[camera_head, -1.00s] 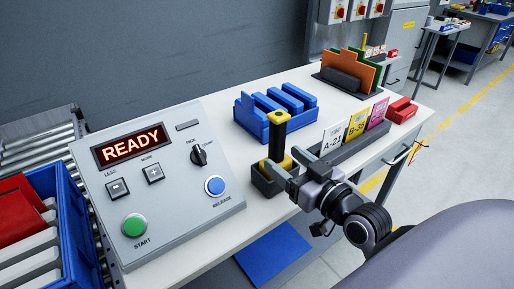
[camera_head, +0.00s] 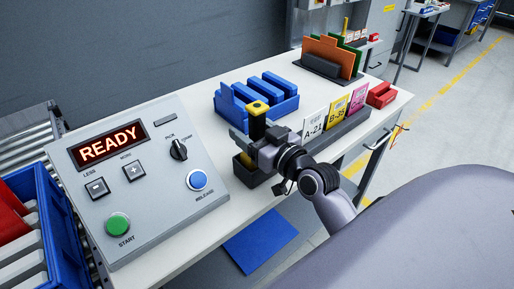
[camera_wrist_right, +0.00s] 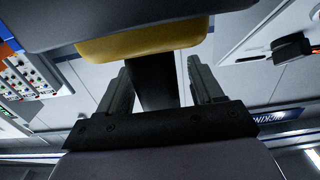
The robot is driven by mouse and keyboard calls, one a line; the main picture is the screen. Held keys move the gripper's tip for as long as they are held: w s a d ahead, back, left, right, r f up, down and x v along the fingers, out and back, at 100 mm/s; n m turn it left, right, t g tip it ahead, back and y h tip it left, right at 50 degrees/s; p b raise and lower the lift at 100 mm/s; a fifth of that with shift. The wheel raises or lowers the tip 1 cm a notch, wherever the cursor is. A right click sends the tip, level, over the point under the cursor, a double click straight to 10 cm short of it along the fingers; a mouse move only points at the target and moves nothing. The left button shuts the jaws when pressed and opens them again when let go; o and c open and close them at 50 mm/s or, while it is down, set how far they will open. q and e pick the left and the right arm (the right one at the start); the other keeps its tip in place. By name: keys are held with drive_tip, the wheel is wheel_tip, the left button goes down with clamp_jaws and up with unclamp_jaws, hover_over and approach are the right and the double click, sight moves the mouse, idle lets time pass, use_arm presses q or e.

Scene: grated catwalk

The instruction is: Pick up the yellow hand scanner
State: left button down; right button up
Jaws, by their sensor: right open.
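The yellow hand scanner (camera_head: 257,107) stands upright in a black holder (camera_head: 247,173) on the bench, with its yellow top and dark handle showing above my gripper. My right gripper (camera_head: 252,139) is at the handle, above the holder, and hides part of it. In the right wrist view, the scanner's dark handle (camera_wrist_right: 154,82) lies between the two open fingers, under its yellow part (camera_wrist_right: 145,43). Gaps show beside the handle, so the fingers are not shut on it. My left gripper is not in view.
A control panel (camera_head: 150,207) reading READY stands left of the holder. A blue rack (camera_head: 284,103) is behind the scanner. Label cards (camera_head: 337,112) in a grey strip and a red bin (camera_head: 381,94) are to the right. A blue crate (camera_head: 62,238) stands at the far left.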

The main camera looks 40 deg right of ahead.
drive_tip(key=c, duration=1.2)
drive_tip(key=shift+o, duration=0.2)
drive_tip(key=shift+r, duration=0.1)
